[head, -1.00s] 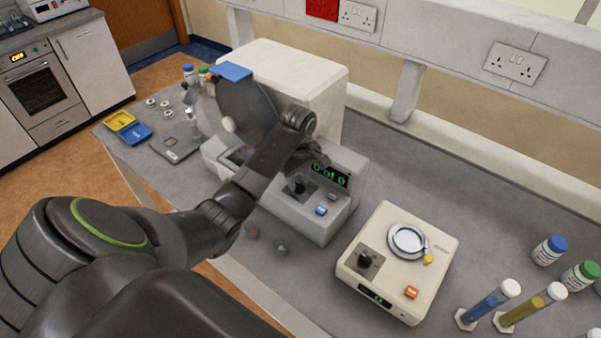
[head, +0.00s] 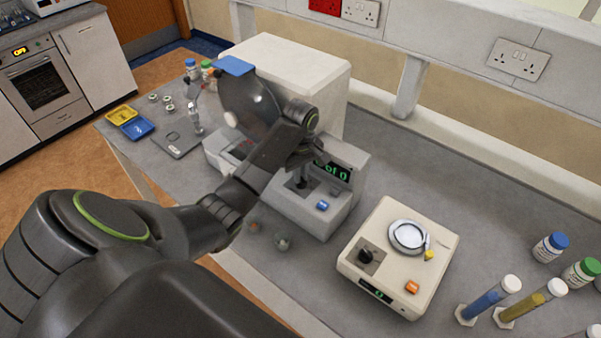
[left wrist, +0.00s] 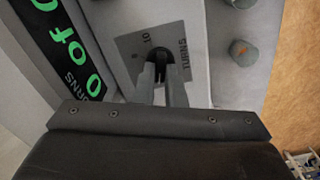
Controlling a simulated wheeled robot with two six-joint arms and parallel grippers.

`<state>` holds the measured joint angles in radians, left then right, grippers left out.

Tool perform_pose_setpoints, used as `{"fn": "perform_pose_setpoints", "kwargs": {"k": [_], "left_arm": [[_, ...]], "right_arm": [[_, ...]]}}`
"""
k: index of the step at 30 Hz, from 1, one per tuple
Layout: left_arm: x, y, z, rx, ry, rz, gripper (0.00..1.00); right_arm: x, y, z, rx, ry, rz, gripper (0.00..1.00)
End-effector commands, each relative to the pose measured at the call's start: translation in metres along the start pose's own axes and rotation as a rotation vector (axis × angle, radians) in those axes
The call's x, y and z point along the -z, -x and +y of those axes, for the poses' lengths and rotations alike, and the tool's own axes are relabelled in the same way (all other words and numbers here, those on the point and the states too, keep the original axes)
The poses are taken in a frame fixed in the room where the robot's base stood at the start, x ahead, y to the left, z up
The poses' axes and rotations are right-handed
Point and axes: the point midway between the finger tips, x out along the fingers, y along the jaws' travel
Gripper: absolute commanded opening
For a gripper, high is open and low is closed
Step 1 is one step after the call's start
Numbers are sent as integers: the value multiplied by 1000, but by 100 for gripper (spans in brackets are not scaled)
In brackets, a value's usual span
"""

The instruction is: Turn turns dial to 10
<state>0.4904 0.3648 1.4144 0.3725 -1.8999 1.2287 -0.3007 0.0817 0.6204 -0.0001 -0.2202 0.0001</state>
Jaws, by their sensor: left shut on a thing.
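The turns dial (left wrist: 160,54) is a black knob on a grey plate marked "10" and "TURNS" in the left wrist view. In the head view the dial (head: 300,183) sits on the grey machine (head: 312,212), partly hidden by my arm. My left gripper (left wrist: 161,80) is shut on the dial, with its fingers on either side of the knob. In the head view my left gripper (head: 302,170) is over the machine's panel. The green display (head: 338,171) is partly covered; it reads "0 of" and a cut-off digit in the wrist view (left wrist: 72,50). My right gripper is not in view.
A blue button (head: 322,205) is close to the dial. A cream instrument (head: 432,250) with a round dish stands to the right. Two small round things (head: 282,243) are by the machine's front. Tubes (head: 490,298) stand at lower right.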

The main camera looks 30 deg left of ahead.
Motion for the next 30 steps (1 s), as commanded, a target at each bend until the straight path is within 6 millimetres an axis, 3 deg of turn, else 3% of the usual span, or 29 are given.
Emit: {"fn": "perform_pose_setpoints", "kwargs": {"k": [30], "left_arm": [[-1, 1, 4, 0, -903, 4, 0]], "right_arm": [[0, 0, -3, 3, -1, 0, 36]]}}
